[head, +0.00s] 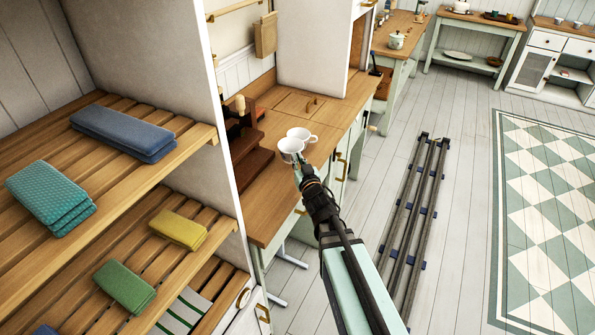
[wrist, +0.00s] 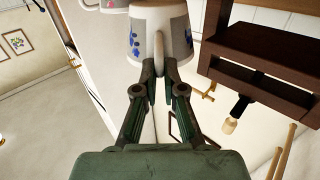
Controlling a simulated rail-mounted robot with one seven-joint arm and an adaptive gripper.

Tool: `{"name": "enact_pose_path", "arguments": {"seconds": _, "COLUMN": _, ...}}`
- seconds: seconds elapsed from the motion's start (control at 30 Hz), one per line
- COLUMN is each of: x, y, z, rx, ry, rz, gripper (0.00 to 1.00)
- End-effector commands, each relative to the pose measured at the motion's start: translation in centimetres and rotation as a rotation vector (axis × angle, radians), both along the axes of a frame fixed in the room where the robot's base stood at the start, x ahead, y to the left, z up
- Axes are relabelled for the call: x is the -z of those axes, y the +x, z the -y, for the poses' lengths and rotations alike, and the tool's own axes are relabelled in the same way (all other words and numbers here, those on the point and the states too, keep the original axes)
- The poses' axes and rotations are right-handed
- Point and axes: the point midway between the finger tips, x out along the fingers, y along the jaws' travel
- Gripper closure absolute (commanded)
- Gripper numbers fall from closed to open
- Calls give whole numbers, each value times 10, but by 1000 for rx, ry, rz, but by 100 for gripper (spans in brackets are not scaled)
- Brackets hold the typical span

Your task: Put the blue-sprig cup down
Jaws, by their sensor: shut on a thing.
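The blue-sprig cup (wrist: 160,40) is white with blue sprigs and is in my gripper (wrist: 163,72), whose fingers are shut at its handle. In the head view the cup (head: 289,147) is at the end of my arm over the wooden counter. My gripper (head: 298,170) is small and partly hidden there. I cannot tell whether the cup's base touches the counter. A second white cup (head: 302,133) is just behind it; in the wrist view this cup (wrist: 113,4) shows a pink mark and is mostly cut off.
A dark wooden rack (head: 250,160) stands left of the cups, and also fills the right of the wrist view (wrist: 262,55). Bare counter (head: 265,215) lies in front. Slatted shelves (head: 185,148) with folded cloths stand at the left. Floor rails (head: 413,205) run right of the counter.

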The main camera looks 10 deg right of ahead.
Motion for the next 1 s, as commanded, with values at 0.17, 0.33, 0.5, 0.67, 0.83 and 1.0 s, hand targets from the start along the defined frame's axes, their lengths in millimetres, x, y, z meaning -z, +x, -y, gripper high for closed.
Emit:
{"name": "enact_pose_path", "arguments": {"seconds": 0.17, "x": 16, "y": 1, "z": 0, "rx": 0, "ry": 0, "rz": -1, "gripper": 100}}
{"name": "enact_pose_path", "arguments": {"seconds": 0.33, "x": 34, "y": 0, "z": 0, "rx": 0, "ry": 1, "rz": 0, "gripper": 100}}
{"name": "enact_pose_path", "arguments": {"seconds": 0.5, "x": 38, "y": 0, "z": 0, "rx": 0, "ry": -1, "rz": 2, "gripper": 100}}
{"name": "enact_pose_path", "arguments": {"seconds": 0.67, "x": 38, "y": 0, "z": 0, "rx": 0, "ry": -1, "rz": 2, "gripper": 100}}
{"name": "enact_pose_path", "arguments": {"seconds": 0.83, "x": 43, "y": 0, "z": 0, "rx": 0, "ry": -1, "rz": 2, "gripper": 100}}
{"name": "enact_pose_path", "arguments": {"seconds": 1.0, "x": 41, "y": 0, "z": 0, "rx": 0, "ry": -1, "rz": 0, "gripper": 67}}
